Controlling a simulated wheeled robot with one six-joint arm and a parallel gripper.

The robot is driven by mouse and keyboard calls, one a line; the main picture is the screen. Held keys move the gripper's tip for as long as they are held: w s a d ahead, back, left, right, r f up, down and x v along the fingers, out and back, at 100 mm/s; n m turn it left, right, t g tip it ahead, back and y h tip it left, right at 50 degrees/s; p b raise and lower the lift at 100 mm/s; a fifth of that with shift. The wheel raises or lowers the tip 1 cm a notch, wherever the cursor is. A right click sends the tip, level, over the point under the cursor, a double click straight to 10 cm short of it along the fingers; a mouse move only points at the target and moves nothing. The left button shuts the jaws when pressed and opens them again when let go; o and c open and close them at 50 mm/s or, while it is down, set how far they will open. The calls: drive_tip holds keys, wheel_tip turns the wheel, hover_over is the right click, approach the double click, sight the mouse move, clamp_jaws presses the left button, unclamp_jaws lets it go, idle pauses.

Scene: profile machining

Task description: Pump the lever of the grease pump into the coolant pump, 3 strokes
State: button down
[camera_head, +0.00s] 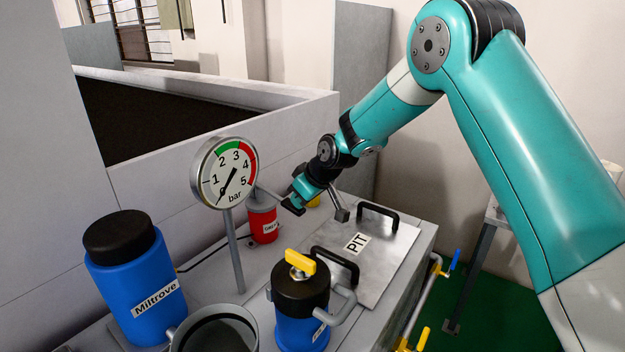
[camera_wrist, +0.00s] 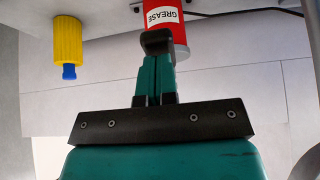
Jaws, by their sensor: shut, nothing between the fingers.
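The grease pump is a red cylinder (camera_head: 263,222) with a white label, standing on the grey bench behind the gauge. In the wrist view its red body (camera_wrist: 166,20) shows upside down with the word GREASE. A thin grey lever (camera_head: 268,193) runs from its top toward my gripper (camera_head: 291,206). My gripper is shut and empty, beside the lever's end. In the wrist view the shut fingers (camera_wrist: 156,75) point at the pump, with a dark rounded piece at their tips. I cannot tell whether they touch the lever. No part is clearly marked as the coolant pump.
A pressure gauge (camera_head: 224,173) on a post stands left of the grease pump. A blue Miltrove container (camera_head: 135,285), a blue can (camera_head: 302,325) with a yellow handle and a PIT cover plate (camera_head: 378,262) with black handles are nearer. A yellow part (camera_wrist: 68,40) shows in the wrist view.

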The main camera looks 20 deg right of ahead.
drive_tip(key=shift+f, duration=0.65)
drive_tip(key=shift+d, duration=0.1)
drive_tip(key=shift+r, duration=0.4)
drive_tip(key=r, duration=0.1)
drive_tip(key=r+p, duration=0.2)
drive_tip(key=shift+s+d+r, duration=0.15)
drive_tip(key=shift+s+d, duration=0.05)
drive_tip(key=shift+s, duration=0.1)
drive_tip(key=b+v, duration=0.2)
drive_tip(key=v, duration=0.8)
drive_tip(key=shift+s+d, duration=0.15)
drive_tip(key=shift+s, duration=0.15)
